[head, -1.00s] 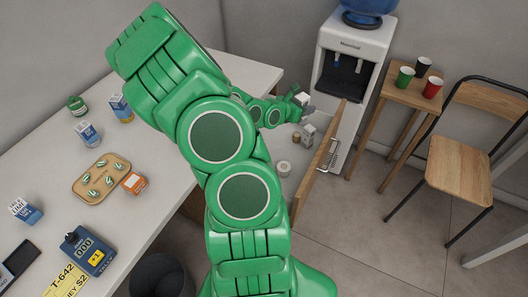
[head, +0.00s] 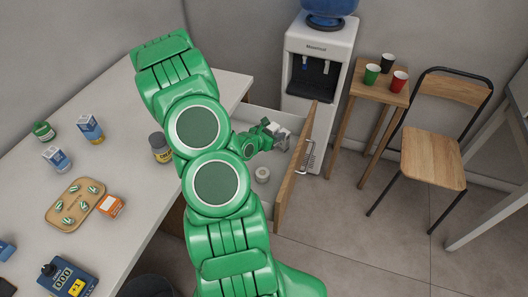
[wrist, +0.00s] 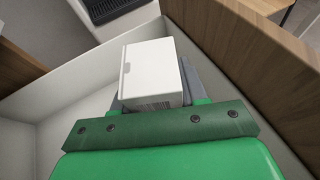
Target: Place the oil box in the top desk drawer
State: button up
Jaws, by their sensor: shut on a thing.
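My gripper (head: 281,136) is at the open top drawer, near its far end. In the wrist view, my gripper (wrist: 153,90) is shut on a plain white box (wrist: 150,68) with a barcode, held between grey fingers; I take it as the oil box, though no label shows. The drawer's pale wall (wrist: 95,62) and wooden front (wrist: 235,65) surround it. In the head view, the drawer's wooden front (head: 293,185) stands pulled out from the desk. I cannot tell whether the box touches the drawer floor.
A white round item (head: 262,174) lies in the drawer. The desk (head: 120,135) bears a tray (head: 88,190), an orange box (head: 110,206), cartons and a dark jar (head: 160,147). A water cooler (head: 318,70) stands just beyond the drawer. A stool (head: 383,93) and chair (head: 432,160) are at right.

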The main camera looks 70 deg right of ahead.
jog(key=shift+f, duration=4.45)
jog(key=shift+f, duration=0.6)
jog(key=o, duration=1.1)
jog(key=shift+c, duration=0.2)
jog(key=shift+r, duration=0.2)
jog(key=shift+a+r, duration=0.15)
jog(key=shift+r, duration=0.35)
jog(key=shift+w+a+r, duration=0.3)
jog(key=shift+a+r, duration=0.25)
jog(key=shift+w+a+r, duration=0.25)
jog(key=shift+a+r, duration=0.3)
jog(key=shift+r, duration=2.9)
